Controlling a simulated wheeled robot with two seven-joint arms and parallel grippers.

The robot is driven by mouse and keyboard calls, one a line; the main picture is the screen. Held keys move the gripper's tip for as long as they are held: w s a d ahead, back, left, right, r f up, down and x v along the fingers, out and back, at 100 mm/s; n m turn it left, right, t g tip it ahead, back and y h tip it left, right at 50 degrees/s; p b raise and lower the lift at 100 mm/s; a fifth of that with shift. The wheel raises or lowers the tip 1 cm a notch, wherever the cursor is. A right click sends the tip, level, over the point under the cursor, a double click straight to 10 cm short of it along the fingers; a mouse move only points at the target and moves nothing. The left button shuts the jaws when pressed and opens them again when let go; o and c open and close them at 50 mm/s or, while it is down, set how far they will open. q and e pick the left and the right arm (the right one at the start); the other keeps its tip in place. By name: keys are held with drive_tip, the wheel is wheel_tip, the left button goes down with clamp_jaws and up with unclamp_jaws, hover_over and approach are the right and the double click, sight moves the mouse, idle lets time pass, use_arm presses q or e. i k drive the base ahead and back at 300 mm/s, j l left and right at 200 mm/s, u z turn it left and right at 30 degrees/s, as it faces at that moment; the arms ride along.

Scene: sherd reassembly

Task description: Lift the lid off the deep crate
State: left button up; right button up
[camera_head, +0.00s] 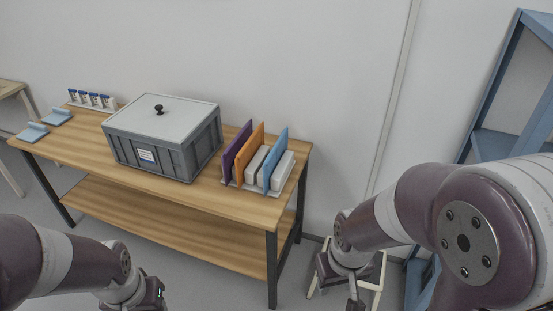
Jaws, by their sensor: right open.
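The deep crate (183,158) is a grey box with ribbed sides and a white label on its front, standing on the wooden table. Its flat light-grey lid (185,112) lies on top, with a small black knob (159,109) near the middle. My right gripper (354,299) is low at the bottom edge, right of the table and well away from the crate. It is open, and partly cut off by the frame. My left arm reaches in at the lower left, in front of the table. Its gripper is outside the frame.
A rack (233,186) with purple, orange and blue panels and white blocks stands just right of the crate. Small blue-and-white vials (91,99) and blue holders (32,132) are at the table's left end. A blue shelf frame (497,85) stands far right.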

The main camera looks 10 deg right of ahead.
sight(171, 119)
drive_tip(key=i+j+z, duration=0.25)
drive_tip(key=i+j, duration=0.2)
drive_tip(key=i+j+z, duration=0.2)
drive_tip(key=i+j, duration=0.25)
drive_tip(key=j, duration=0.2)
